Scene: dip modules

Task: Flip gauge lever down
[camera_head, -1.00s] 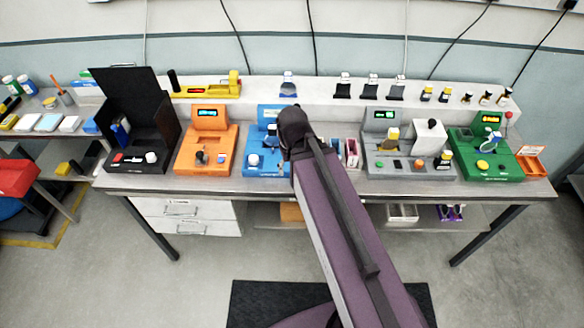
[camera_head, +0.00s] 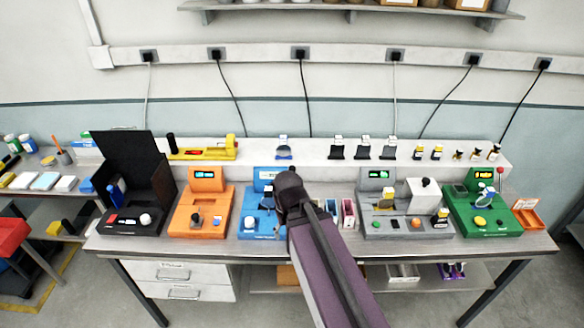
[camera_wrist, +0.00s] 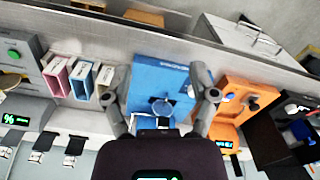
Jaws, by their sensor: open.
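No part is clearly labelled as the gauge lever. A red-knobbed upright lever (camera_head: 500,174) stands at the back right of the green module (camera_head: 462,213), and a black upright handle (camera_head: 171,144) stands at the left end of the yellow device (camera_head: 208,152) on the raised shelf. My gripper (camera_wrist: 160,80) is open in the wrist view, its fingers apart over the blue module (camera_wrist: 165,62) with a round clear-looking part between them. In the head view my arm covers the gripper and part of the blue module (camera_head: 249,217).
The orange module (camera_head: 185,222) and black module (camera_head: 119,222) stand left of the blue one. Small pink and white bins (camera_head: 347,212) and the grey module (camera_head: 375,226) stand to its right. An orange tray (camera_head: 538,217) lies at the far right. The bench's front strip is mostly clear.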

